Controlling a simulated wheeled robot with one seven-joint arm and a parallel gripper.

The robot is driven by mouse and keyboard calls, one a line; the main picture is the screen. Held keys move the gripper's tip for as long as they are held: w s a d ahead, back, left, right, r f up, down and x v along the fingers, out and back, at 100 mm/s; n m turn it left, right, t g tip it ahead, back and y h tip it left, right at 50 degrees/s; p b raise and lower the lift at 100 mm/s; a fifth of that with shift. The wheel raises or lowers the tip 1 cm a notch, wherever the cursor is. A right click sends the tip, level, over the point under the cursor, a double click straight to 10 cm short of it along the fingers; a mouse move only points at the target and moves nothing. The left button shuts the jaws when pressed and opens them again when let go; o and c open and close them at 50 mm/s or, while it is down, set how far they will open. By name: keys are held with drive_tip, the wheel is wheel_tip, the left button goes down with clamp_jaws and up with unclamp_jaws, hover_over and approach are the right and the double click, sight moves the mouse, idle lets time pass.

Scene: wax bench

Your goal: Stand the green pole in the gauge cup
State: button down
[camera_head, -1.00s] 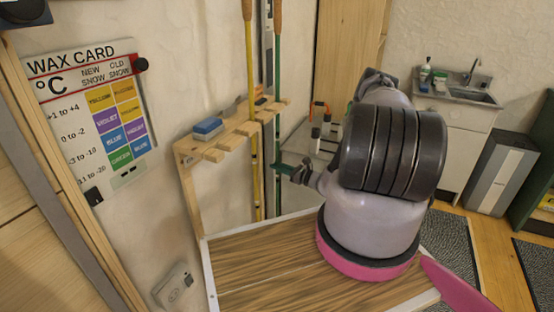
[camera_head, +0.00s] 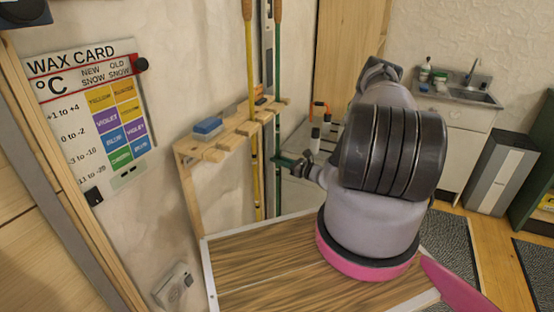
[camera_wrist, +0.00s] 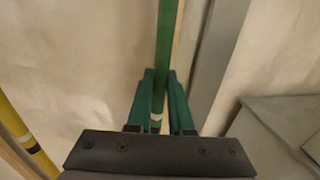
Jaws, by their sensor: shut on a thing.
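The green pole (camera_head: 278,75) stands upright at the notched wooden rack, right of the yellow pole. It also shows in the wrist view (camera_wrist: 167,40), running down between the fingers, with a white band low on it. My gripper (camera_head: 284,162) is shut on the green pole below the rack's level; in the wrist view its green fingers (camera_wrist: 160,92) lie on either side of the pole. The pole's lower end is hidden behind the bench in the head view. I cannot make out the gauge cup in either view.
The yellow pole (camera_head: 250,70) stands close to the left. The wooden rack (camera_head: 228,140) holds a blue block (camera_head: 208,127). A grey upright strip (camera_wrist: 217,60) is just right of the green pole. The wooden bench top (camera_head: 260,265) is clear in front.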

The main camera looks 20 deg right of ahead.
drive_tip(key=shift+r, duration=1.65)
